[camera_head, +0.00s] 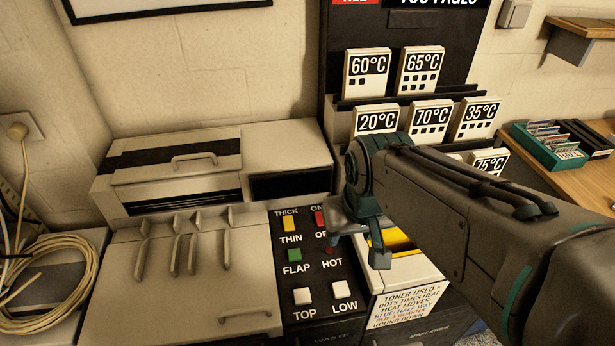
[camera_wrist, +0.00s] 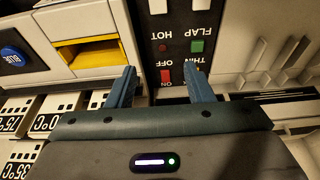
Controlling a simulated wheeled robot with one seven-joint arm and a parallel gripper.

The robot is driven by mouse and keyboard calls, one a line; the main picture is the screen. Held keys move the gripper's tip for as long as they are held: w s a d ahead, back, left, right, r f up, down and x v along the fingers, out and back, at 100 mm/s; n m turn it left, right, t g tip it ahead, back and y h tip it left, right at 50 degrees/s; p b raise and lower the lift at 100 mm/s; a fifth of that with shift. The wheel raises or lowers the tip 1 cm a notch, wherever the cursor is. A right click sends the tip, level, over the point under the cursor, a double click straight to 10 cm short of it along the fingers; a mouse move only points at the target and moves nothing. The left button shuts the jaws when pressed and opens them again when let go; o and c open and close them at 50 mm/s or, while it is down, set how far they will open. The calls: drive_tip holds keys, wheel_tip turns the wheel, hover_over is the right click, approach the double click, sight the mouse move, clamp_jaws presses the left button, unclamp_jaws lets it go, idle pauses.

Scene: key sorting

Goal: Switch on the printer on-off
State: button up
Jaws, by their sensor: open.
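The printer's on-off switch (camera_head: 320,217) is a small red rocker between its ON and OFF labels on the black control panel (camera_head: 312,272). In the head view my gripper partly covers its labels. In the wrist view the picture is upside down and the red switch (camera_wrist: 166,76) shows between my two fingers. My gripper (camera_head: 360,240) is open and empty, over the right edge of the panel in the head view. In the wrist view my gripper (camera_wrist: 160,68) has its fingers apart, one on each side of the switch. I cannot tell whether they touch the panel.
The panel also bears a yellow THICK/THIN switch (camera_head: 289,223), a green FLAP button (camera_head: 294,255), a dark HOT lamp (camera_head: 331,250), and white TOP (camera_head: 304,296) and LOW (camera_head: 344,289) buttons. A yellow-edged slot (camera_wrist: 90,52) and blue button (camera_wrist: 14,56) lie beside it. Temperature cards (camera_head: 366,74) stand behind.

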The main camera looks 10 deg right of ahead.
drive_tip(key=t+b, duration=0.1)
drive_tip(key=b, duration=1.1)
approach(320, 216)
drive_tip(key=b+x, duration=0.1)
drive_tip(key=x, duration=0.6)
drive_tip(key=shift+w+f+b, duration=0.1)
drive_tip(key=shift+f+b, duration=0.25)
drive_tip(key=shift+f, duration=0.05)
